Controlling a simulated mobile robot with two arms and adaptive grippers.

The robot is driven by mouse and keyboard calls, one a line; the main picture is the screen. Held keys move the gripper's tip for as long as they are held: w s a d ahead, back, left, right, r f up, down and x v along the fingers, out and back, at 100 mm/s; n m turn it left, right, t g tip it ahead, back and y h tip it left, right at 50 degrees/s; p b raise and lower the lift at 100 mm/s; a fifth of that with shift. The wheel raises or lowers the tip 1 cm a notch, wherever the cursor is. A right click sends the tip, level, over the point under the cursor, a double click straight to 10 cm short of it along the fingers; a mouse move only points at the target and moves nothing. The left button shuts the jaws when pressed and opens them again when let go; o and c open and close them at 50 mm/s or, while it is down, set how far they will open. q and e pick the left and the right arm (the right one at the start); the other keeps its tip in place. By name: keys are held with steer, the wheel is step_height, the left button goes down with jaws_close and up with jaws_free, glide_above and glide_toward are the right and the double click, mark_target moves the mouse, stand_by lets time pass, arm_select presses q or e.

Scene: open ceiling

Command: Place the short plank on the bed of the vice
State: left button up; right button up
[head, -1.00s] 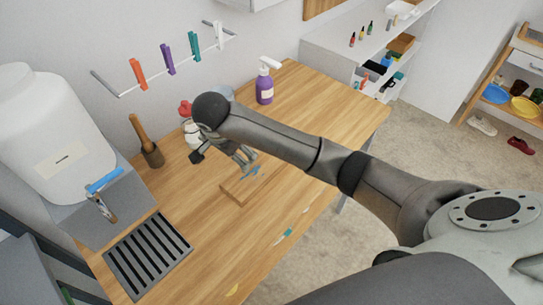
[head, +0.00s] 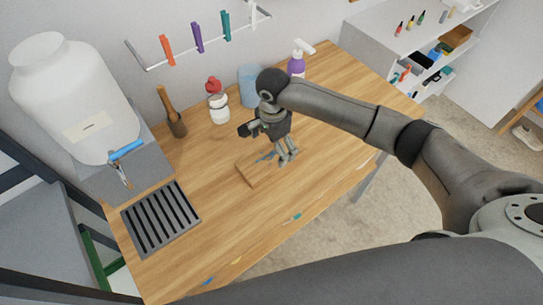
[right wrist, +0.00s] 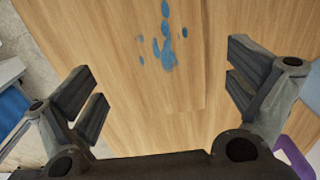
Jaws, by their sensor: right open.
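The short plank (head: 252,175) lies flat on the wooden worktop, near its middle. In the right wrist view the plank (right wrist: 165,92) fills the space between the fingers, with blue marks on its upper part. My right gripper (head: 287,158) is open and points down over the plank's right end; its fingers (right wrist: 165,95) stand wide apart with nothing between them. I cannot tell its exact height above the wood. My left gripper is not in view. I see no vice in these frames.
A large white jug (head: 75,100) is at left. The front worktop is mostly clear.

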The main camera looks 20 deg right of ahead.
mark_target(272, 155)
steer(key=shift+w+f+p, duration=0.15)
steer(key=shift+f+p, duration=0.15)
steer(key=shift+f, duration=0.85)
steer(key=shift+w+f+p, duration=0.15)
steer(key=shift+f+p, duration=0.1)
steer(key=shift+f, duration=0.9)
steer(key=c, duration=1.3)
steer(key=shift+o, duration=0.2)
steer(key=shift+r, duration=0.1)
